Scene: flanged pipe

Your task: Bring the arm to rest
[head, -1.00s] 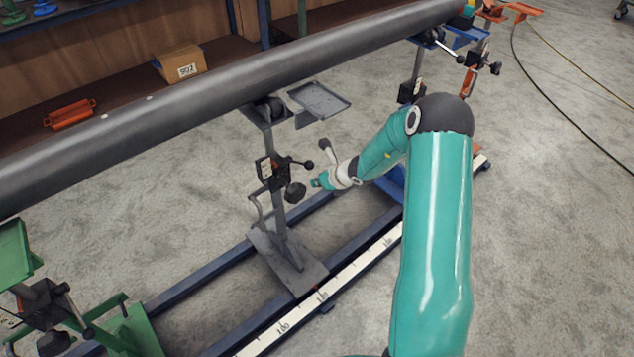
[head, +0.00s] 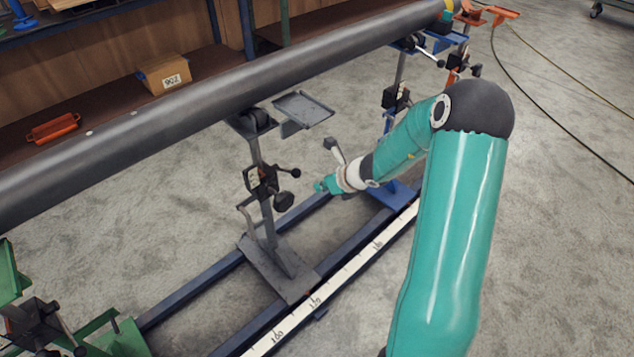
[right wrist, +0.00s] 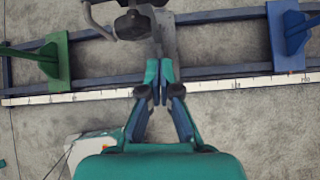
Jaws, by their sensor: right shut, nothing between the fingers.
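My right arm comes in from the lower right of the head view. Its right gripper (head: 322,186) points left, just to the right of the grey stand's black knob (head: 286,201), with a small gap between them in the picture. In the right wrist view the teal-tipped fingers of this gripper (right wrist: 160,76) are together with nothing between them. The grey stand's post (right wrist: 166,40) shows just beyond the fingertips there. My left gripper is in neither view.
A long grey pipe (head: 230,88) runs across on stands: the grey stand (head: 270,215), a green one (head: 118,338) and a blue one (head: 398,192). Dark blue rails (head: 190,296) and a white rule (head: 340,285) run below. Open floor (head: 560,270) lies right.

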